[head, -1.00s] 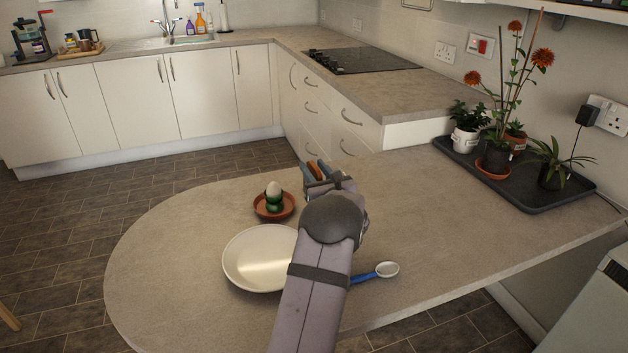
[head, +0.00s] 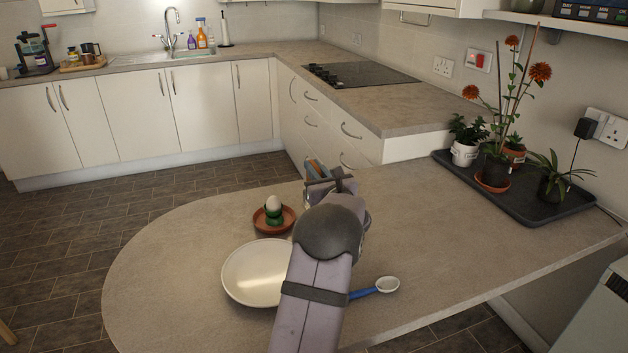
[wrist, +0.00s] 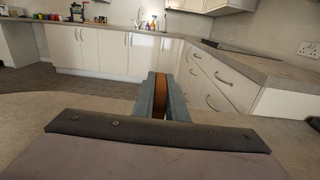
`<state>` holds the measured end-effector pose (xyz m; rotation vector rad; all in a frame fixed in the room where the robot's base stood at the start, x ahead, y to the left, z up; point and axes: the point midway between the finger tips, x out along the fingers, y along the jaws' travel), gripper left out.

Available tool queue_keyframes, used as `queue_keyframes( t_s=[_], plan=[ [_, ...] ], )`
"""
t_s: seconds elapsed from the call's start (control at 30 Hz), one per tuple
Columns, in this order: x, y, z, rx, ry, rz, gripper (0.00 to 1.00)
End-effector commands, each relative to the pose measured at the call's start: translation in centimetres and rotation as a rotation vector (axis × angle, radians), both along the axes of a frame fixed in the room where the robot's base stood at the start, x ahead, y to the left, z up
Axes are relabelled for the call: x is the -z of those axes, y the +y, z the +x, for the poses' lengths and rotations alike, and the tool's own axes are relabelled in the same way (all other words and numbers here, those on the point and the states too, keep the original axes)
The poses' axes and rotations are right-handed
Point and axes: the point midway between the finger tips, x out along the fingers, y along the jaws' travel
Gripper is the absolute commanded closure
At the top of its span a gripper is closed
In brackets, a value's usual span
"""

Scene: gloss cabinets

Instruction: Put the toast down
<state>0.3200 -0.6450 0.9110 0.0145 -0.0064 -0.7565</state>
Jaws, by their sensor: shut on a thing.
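My gripper (head: 322,172) is over the worktop, at its far edge in the head view, beyond and right of the egg. It is shut on the toast (wrist: 161,97), a thin brown slab standing on edge between the two blue-grey fingers in the wrist view. In the head view the toast is mostly hidden by the gripper and wrist. A gap below the toast cannot be made out.
A white plate (head: 250,275), partly hidden by my arm, lies on the worktop (head: 420,230). Beyond it, an egg (head: 273,203) stands in a green cup on a terracotta saucer (head: 287,222). A blue-handled spoon (head: 387,285) lies right. A plant tray (head: 540,205) stands far right; the worktop between is clear.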

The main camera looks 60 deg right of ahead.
Motion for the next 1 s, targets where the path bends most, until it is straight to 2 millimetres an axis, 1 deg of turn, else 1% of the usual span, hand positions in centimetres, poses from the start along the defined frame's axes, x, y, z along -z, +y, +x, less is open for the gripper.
queue_keyframes(
  t_s=[0.03,0.1,0.2,0.3,0.47,0.8,0.93,1.0],
  plan=[
    [-1.1,0.0,0.0,0.0,0.001,-0.004,1.0],
    [-2.2,0.0,0.0,0.0,0.0,-0.004,1.0],
    [-3.5,0.0,0.0,-0.001,0.001,-0.004,1.0],
    [-4.4,0.0,0.0,-0.001,0.001,-0.002,1.0],
    [-5.0,0.0,0.0,0.0,0.001,0.001,1.0],
    [-5.0,0.0,0.1,-0.002,0.001,0.001,1.0],
    [-5.1,0.5,0.8,-0.015,0.001,0.006,1.0],
    [-5.2,1.0,1.6,-0.029,0.0,0.014,1.0]
  ],
)
